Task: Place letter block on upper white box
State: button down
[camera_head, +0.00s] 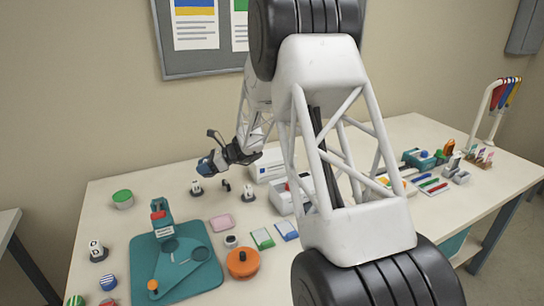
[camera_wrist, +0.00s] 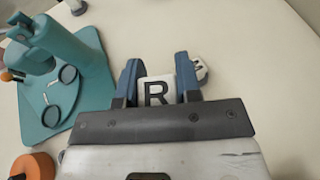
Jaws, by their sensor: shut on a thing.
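My gripper (camera_head: 207,165) has blue fingers and is above the table's back left part, left of the white boxes. In the wrist view my gripper (camera_wrist: 157,72) is shut on a white letter block (camera_wrist: 157,92) with a dark R facing the camera. The block sits between the two blue fingers; in the head view I cannot make it out. The upper white box (camera_head: 268,166) stands at the back, right of my gripper and apart from it. A second white box (camera_head: 283,202) is in front of it, partly hidden by my arm.
Small white blocks on dark bases (camera_head: 196,188) stand below my gripper. A teal press (camera_head: 172,262), an orange round thing (camera_head: 242,263) and a pink pad (camera_head: 221,222) lie in front. A green-topped tub (camera_head: 123,200) stands left. In the wrist view, the table beyond the fingers is mostly bare.

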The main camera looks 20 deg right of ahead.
jog(key=s+d+r+m+t+h, duration=0.1)
jog(key=s+d, duration=0.3)
jog(key=d, duration=0.8)
jog(key=s+d+r+m+t+h, duration=0.2)
jog(key=s+d+m+t, duration=0.1)
jog(key=d, duration=1)
jog(key=shift+s+m+t, duration=0.4)
jog(key=shift+m+t, duration=0.1)
send_over(269, 154)
jog(key=shift+a+f, duration=0.1)
jog(key=shift+f, duration=0.75)
jog(key=shift+f, duration=1.75)
jog(key=shift+f, duration=0.1)
